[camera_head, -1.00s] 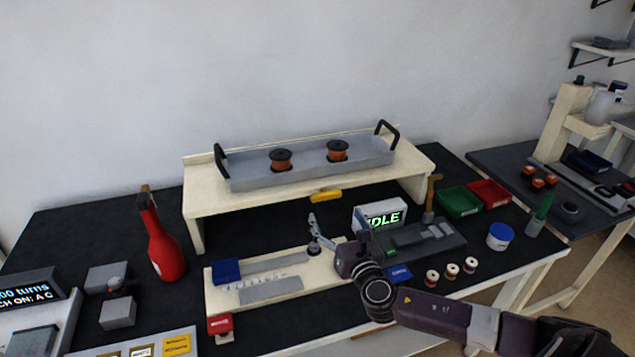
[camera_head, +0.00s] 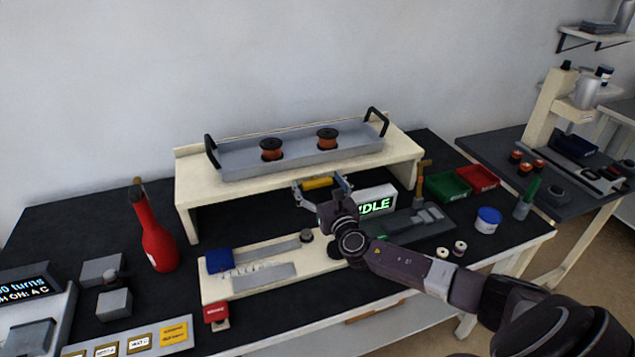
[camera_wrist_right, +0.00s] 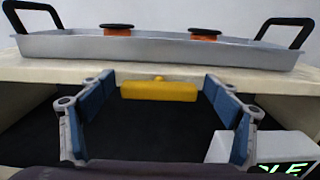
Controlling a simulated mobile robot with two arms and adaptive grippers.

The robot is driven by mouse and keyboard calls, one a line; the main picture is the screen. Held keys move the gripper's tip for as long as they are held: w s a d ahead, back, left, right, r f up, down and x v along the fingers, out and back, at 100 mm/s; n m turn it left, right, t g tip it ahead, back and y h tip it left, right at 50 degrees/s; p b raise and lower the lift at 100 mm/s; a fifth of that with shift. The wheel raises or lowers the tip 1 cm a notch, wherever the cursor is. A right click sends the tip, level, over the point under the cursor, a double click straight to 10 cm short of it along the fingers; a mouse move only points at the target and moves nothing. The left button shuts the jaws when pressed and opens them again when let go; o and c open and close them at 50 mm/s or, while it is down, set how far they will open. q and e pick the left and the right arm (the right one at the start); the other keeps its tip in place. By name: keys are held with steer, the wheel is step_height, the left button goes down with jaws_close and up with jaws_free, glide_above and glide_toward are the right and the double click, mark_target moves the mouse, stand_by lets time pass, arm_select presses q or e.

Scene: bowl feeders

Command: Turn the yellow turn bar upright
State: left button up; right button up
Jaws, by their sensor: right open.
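The yellow turn bar (camera_head: 318,183) lies level under the front edge of the cream shelf. In the right wrist view the turn bar (camera_wrist_right: 159,90) shows as a horizontal yellow block with a small knob above its middle. My right gripper (camera_head: 323,190) is open, its fingers pointing at the bar. In the right wrist view the blue finger pads (camera_wrist_right: 160,100) stand apart on the left and right of the bar, with a gap on each side. The bar appears between them and not gripped. My left gripper is not in view.
A grey tray (camera_head: 235,167) with two copper-coloured spools stands on the shelf (camera_head: 190,183). The display box (camera_head: 376,203) is close to the gripper's right. A cream board with a blue block (camera_head: 220,260) lies in front. A red bottle (camera_head: 154,235) stands left.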

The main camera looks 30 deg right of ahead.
steer(key=c, duration=1.2)
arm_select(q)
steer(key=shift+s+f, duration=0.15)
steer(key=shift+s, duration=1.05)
